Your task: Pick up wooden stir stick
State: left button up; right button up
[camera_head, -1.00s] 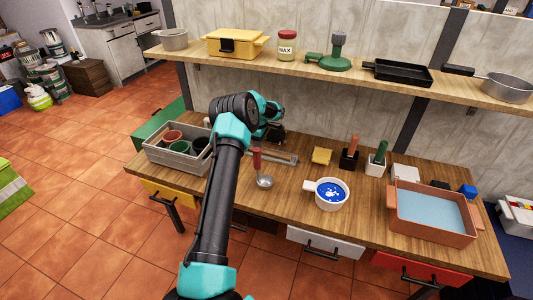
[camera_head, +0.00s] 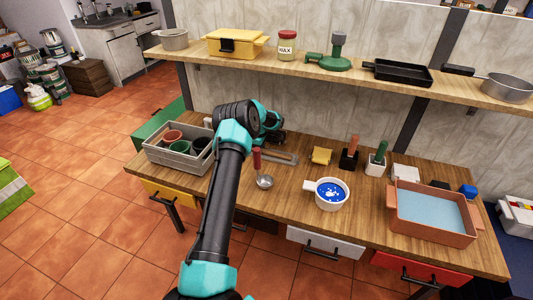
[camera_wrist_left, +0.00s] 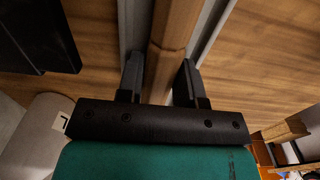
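In the left wrist view, the wooden stir stick (camera_wrist_left: 172,35) runs lengthwise between the two black fingers of my left gripper (camera_wrist_left: 160,85). The fingers sit close against both sides of it, and its lower part is hidden behind the palm. Grey metal strips lie on either side of the stick, just behind it. In the head view my left gripper (camera_head: 270,134) is low over the back of the bench, beside the grey U-shaped rest (camera_head: 290,159); the arm hides much of this spot. My right gripper is not in view.
A grey crate (camera_head: 163,158) with pots stands left of the arm. A loaded shelf (camera_head: 300,73) hangs above.

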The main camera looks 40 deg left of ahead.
pick_arm(q)
jog(key=c, duration=0.5)
jog(key=shift+o, duration=0.2)
notch_tip(320, 180, up, 10)
dwell(0.6)
jog(key=o, duration=0.3)
grip_shut()
